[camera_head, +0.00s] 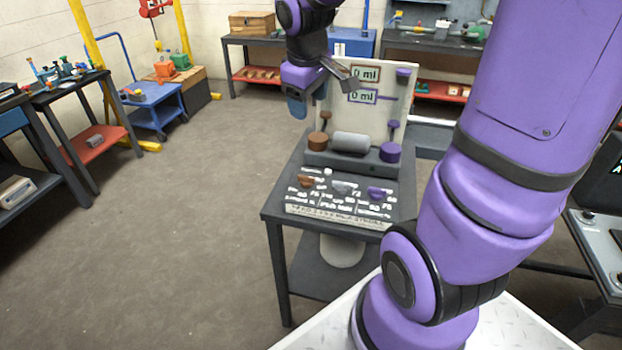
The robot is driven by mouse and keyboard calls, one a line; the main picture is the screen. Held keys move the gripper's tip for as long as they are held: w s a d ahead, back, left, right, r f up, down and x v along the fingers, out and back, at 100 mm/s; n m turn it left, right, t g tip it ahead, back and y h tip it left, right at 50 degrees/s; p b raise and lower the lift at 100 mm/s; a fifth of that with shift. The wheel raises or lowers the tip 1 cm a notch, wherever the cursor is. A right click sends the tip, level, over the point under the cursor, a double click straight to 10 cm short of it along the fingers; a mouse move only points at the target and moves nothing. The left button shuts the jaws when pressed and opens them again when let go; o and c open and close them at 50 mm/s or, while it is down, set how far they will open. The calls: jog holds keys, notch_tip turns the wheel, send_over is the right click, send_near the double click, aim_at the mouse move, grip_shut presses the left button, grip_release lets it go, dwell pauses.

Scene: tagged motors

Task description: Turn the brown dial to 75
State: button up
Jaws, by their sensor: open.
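The test stand (390,215) has a low front panel with white printed labels and several small knobs. A brown knob (306,182), which looks like the brown dial, sits at the left of this panel; its setting is too small to read. A brown cylinder (317,141) stands behind it at the left end of the grey block. A grey knob (342,187) and a purple knob (378,193) lie to the right along the panel. My gripper (322,95) is open and empty, above and behind the brown knob, in front of the upright board's left part. It appears to touch nothing.
The upright board (390,90) bears two displays reading 0 ml. A grey horizontal cylinder (350,142) and a purple cylinder (390,152) sit on the block. My arm covers much of the right side. Open floor lies left of the table (272,214); a blue cart (155,105) stands farther back.

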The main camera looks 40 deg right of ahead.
jog(key=w+d+f+n+g, duration=0.1)
jog(key=w+d+f+n, duration=0.15)
jog(key=w+f, duration=0.4)
jog(key=n+g+y, duration=0.1)
jog(key=y, duration=0.1)
send_near(311, 177)
notch_tip(311, 177, down, 10)
jog(key=shift+a+f, duration=0.15)
jog(key=shift+f, duration=0.05)
jog(key=c, duration=0.9)
